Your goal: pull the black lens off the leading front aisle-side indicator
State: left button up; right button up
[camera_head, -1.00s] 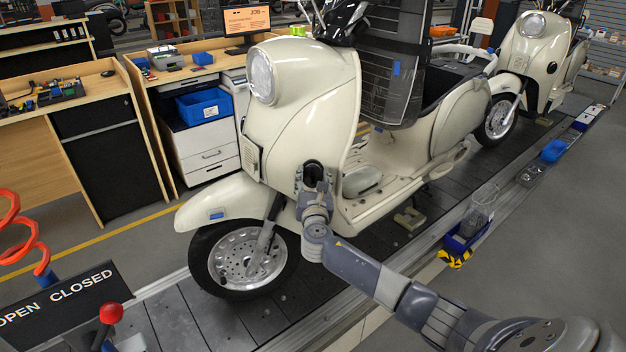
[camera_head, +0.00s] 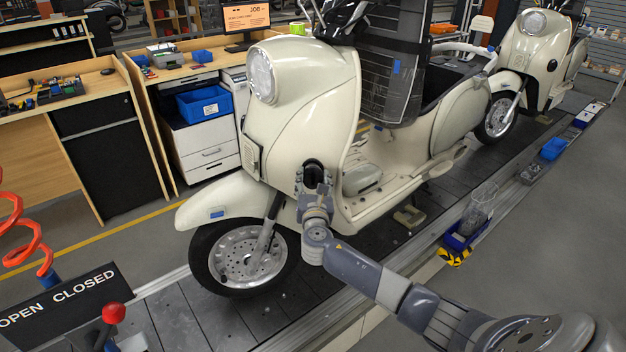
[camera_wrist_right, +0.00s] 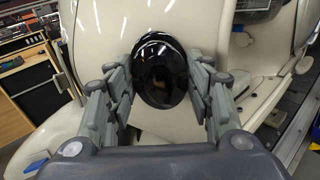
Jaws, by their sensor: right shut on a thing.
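The black lens (camera_head: 312,174) is a glossy dark oval on the front of the leading cream scooter (camera_head: 300,110), on the side facing my right arm. In the right wrist view the lens (camera_wrist_right: 160,72) lies between the two grey fingers of my right gripper (camera_wrist_right: 160,88), which are closed on its sides. In the head view the right gripper (camera_head: 315,190) is at the indicator, partly covering it. The lens still sits against the cream bodywork; I cannot make out a gap behind it. My left gripper is not in view.
A second cream scooter (camera_head: 530,60) stands behind on the slat conveyor (camera_head: 185,315). A blue bin (camera_head: 460,238) sits at the conveyor's aisle edge. A sign reading open and closed (camera_head: 60,300) and a red-knobbed lever (camera_head: 113,314) are at lower left. The aisle at right is clear.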

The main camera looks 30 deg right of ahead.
aim_at(313, 178)
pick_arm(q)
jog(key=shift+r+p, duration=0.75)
pick_arm(e)
jog(key=shift+v, duration=1.15)
jog(key=shift+p+v, duration=0.5)
jog(key=shift+v, duration=0.35)
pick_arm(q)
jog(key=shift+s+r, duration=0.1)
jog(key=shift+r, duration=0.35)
pick_arm(e)
jog(key=shift+r, duration=0.15)
jog(key=s+a+f+n+t+y+b, duration=0.1)
jog(key=s+a+f+n+y+b, duration=0.2)
jog(key=s+a, duration=0.65)
jog(key=s+a+f+n+t+y+b, duration=0.15)
jog(key=s+a+y, duration=0.25)
jog(key=s+a, duration=0.5)
pick_arm(q)
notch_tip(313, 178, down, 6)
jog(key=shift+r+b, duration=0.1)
jog(key=shift+b, duration=0.6)
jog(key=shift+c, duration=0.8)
pick_arm(e)
jog(key=s+a+r+n+y, duration=0.2)
jog(key=s+a+r, duration=0.1)
jog(key=s, duration=0.6)
jog(key=shift+r, duration=0.4)
